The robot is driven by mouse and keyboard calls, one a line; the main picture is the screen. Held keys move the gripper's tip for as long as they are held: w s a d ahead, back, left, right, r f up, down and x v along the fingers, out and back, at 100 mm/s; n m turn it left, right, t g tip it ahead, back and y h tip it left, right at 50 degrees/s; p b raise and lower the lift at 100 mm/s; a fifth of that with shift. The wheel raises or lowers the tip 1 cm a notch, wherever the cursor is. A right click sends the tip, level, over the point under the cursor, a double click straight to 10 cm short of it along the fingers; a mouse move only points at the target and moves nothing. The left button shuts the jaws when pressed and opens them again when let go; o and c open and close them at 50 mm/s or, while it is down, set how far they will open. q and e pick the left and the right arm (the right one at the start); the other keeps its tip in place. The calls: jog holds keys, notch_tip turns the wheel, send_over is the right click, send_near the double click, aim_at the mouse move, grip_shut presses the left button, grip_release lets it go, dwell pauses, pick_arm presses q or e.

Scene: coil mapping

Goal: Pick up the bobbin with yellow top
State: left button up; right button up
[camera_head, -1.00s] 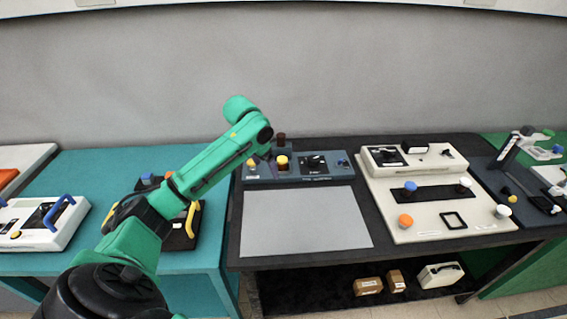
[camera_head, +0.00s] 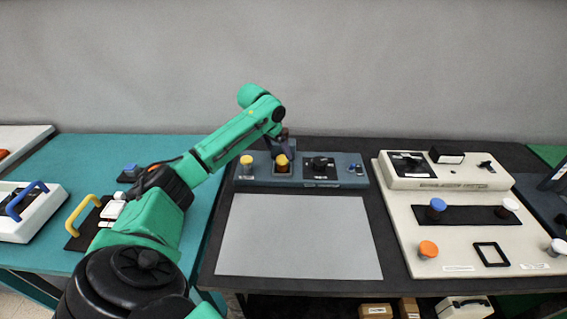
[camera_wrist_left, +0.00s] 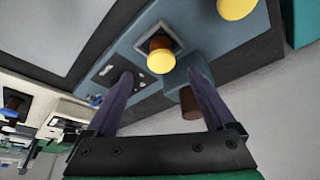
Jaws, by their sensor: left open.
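A bobbin with a yellow top (camera_head: 281,160) and brown body stands in a square socket on the blue-grey panel at the back of the dark table. It also shows in the left wrist view (camera_wrist_left: 161,58), ahead of and between my fingertips. A second yellow-topped piece (camera_head: 246,160) stands to its left on the panel and is partly cut off in the wrist view (camera_wrist_left: 236,8). My left gripper (camera_wrist_left: 161,74) is open and empty, with a finger on either side of the line to the bobbin. In the head view it is just behind the bobbin, partly hidden. My right gripper is not in view.
A brown, tan-ended peg (camera_wrist_left: 188,105) on a blue block is close beside one finger. The blue-grey panel (camera_head: 345,180) has a black dial (camera_head: 319,165). A grey mat (camera_head: 300,235) lies clear in front. A cream board (camera_head: 400,225) with coloured knobs is to the right.

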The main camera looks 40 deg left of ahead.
aim_at(282, 158)
pick_arm(q)
jog(key=p+x, duration=0.1)
jog(key=x, duration=0.6)
jog(key=shift+w+a+f, duration=0.1)
grip_shut()
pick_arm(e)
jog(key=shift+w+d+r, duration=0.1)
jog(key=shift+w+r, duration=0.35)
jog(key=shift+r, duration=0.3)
